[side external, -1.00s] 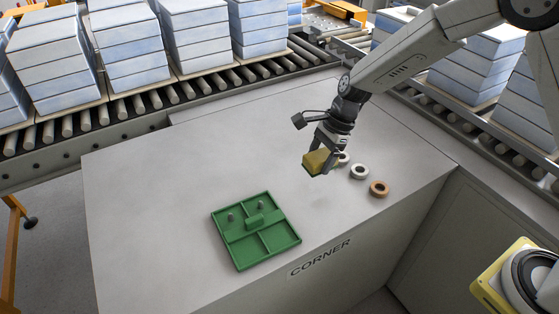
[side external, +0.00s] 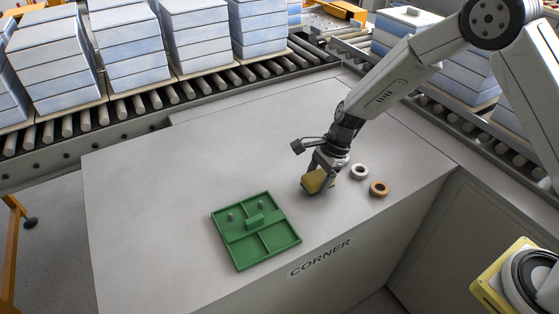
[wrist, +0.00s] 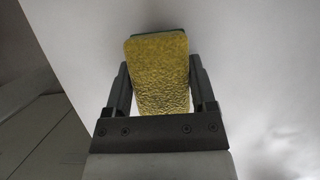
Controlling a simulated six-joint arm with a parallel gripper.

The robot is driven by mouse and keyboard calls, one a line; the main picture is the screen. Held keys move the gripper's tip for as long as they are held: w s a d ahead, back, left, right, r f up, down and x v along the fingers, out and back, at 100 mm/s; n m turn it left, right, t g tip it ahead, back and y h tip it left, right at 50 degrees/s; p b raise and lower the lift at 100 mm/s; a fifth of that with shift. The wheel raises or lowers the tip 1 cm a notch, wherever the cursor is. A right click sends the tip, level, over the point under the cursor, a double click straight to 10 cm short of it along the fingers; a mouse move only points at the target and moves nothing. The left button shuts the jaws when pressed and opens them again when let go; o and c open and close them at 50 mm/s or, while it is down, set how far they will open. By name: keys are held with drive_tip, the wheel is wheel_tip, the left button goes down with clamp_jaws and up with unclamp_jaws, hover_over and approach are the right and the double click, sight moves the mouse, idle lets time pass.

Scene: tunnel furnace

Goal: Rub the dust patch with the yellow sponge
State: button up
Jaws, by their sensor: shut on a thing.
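The yellow sponge (side external: 316,180) has a darker green underside. My gripper (side external: 322,182) is shut on it and holds it low at the tabletop, right of the green tray. Whether the sponge touches the table I cannot tell for certain. In the wrist view the sponge (wrist: 158,75) sits between the two fingers (wrist: 160,90) with its yellow face toward the camera. I cannot make out the dust patch in either view; the sponge and gripper may cover it.
A green divided tray (side external: 278,242) with small pegs lies left of and nearer than the sponge. A white ring (side external: 359,172) and a copper-coloured ring (side external: 379,189) lie to the right, close to my gripper. The grey table (side external: 150,200) is clear at left. Roller conveyors with stacked blocks run behind.

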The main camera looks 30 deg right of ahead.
sight(317, 204)
drive_tip(key=shift+a+f, duration=0.7)
drive_tip(key=shift+a, duration=0.25)
drive_tip(key=shift+c, duration=0.5)
drive_tip(key=shift+a+r, duration=0.1)
drive_tip(key=shift+a, duration=0.65)
drive_tip(key=shift+s+a, duration=0.35)
drive_tip(key=shift+s, duration=0.4)
drive_tip(key=shift+s+d, duration=0.2)
drive_tip(key=shift+d, duration=2)
drive_tip(key=shift+s+a, duration=0.15)
drive_tip(key=shift+s, duration=0.7)
drive_tip(key=shift+s+a, duration=0.1)
drive_tip(key=shift+a, duration=0.65)
drive_tip(key=shift+a+r, duration=0.1)
drive_tip(key=shift+a, duration=1.25)
wheel_tip(317, 204, up, 8)
drive_tip(key=shift+d, duration=0.15)
